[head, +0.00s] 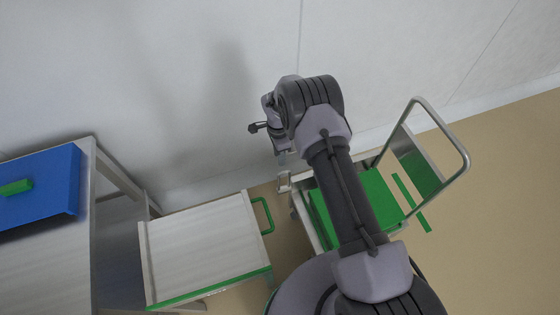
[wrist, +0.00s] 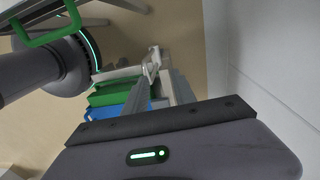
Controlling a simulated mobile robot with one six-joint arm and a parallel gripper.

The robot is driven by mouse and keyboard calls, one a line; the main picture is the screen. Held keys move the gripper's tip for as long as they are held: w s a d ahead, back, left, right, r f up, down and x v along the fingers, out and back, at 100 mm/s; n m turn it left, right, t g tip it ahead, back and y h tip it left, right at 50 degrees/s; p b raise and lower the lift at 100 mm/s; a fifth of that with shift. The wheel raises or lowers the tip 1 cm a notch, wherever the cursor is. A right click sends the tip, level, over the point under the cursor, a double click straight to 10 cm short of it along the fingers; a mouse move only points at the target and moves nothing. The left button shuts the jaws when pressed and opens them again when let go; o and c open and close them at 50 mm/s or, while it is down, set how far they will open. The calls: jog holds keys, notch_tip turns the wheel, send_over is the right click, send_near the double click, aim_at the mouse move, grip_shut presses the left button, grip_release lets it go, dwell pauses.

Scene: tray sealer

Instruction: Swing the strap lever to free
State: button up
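My gripper (head: 281,152) hangs below the end of my arm in the head view, fingers pointing down, partly hidden by the wrist. In the wrist view grey finger-like parts (wrist: 150,95) reach up from the dark gripper body; whether they are apart or closed is unclear. A small pale frame-like piece (head: 284,181) lies just below my gripper in the head view, seemingly apart from it. A similar pale piece (wrist: 152,62) shows beyond the fingers in the wrist view. I cannot tell whether this is the strap lever; no strap is clearly visible.
A trolley (head: 462,150) with a grey rail and green panels stands right of my arm, partly hidden. A pale-topped cabinet (head: 200,240) with a green handle (head: 264,216) is at lower left. A blue case (head: 45,190) lies far left. A wall (head: 180,90) stands behind.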

notch_tip(320, 180, up, 12)
jog(key=p, duration=0.3)
jog(key=shift+w+a+f, duration=0.15)
jog(key=shift+w, duration=0.2)
jog(key=s+d+r+n+t+y, duration=0.1)
jog(key=d+r+n, duration=0.1)
jog(key=r, duration=1)
jog(key=s+d+r+n+t, duration=0.1)
jog(key=s+d+r, duration=0.15)
jog(key=r, duration=0.95)
jog(key=s+d+r+n+t, duration=0.2)
jog(key=s+d+r, duration=0.2)
jog(key=s+r, duration=0.6)
jog(key=s+d+r+n+t, duration=0.1)
jog(key=s+r+n, duration=0.1)
jog(key=s, duration=0.6)
jog(key=s+d+r+n+t+y, duration=0.1)
jog(key=s+r+n, duration=0.1)
jog(key=s, duration=0.7)
jog(key=shift+d+n+t, duration=0.2)
jog(key=shift+n+t, duration=0.1)
jog(key=shift+t, duration=0.1)
